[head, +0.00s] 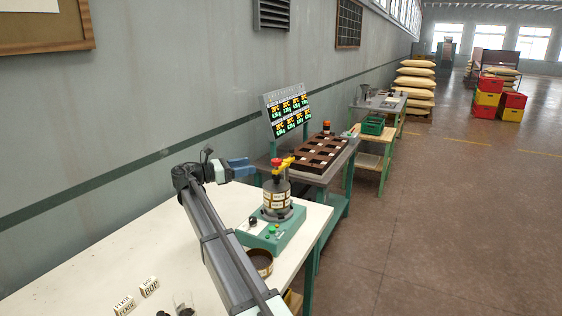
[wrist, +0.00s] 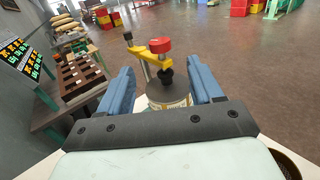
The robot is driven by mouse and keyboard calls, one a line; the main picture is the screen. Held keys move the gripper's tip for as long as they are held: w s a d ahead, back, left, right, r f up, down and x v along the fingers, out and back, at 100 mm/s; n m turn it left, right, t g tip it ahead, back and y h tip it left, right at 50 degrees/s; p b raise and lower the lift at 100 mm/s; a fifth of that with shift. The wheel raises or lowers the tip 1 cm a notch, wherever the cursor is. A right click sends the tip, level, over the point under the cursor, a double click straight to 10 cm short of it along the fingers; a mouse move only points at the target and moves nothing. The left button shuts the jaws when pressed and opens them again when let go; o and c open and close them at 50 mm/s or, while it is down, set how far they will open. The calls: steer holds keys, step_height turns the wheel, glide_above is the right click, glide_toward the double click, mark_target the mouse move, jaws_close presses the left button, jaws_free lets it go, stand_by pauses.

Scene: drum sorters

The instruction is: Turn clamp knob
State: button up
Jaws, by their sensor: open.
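The clamp knob (head: 276,162) is red and sits on top of a yellow clamp arm (head: 287,162) above a dark drum with cream labels (head: 277,195). The drum stands upright on a green machine base (head: 270,232) on the pale table. In the wrist view the red knob (wrist: 160,46) shows ahead, between and beyond my two blue fingers. My gripper (wrist: 163,82) is open and empty, its fingers apart on either side of the drum in that view. In the head view my gripper (head: 240,167) is left of the knob at about its height, apart from it.
A brown compartment tray (head: 318,152) and a lit display panel (head: 287,112) stand on the bench behind. A round sieve (head: 260,262) lies at the base's front. Small label blocks (head: 149,286) stand at the table's front left. The left part of the pale table (head: 130,245) is clear.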

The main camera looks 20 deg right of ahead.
mark_target(276, 165)
steer(key=d, duration=0.4)
steer(key=w+d, duration=0.1)
steer(key=d, duration=0.8)
steer(key=shift+w+d, duration=0.3)
steer(key=shift+c, duration=0.3)
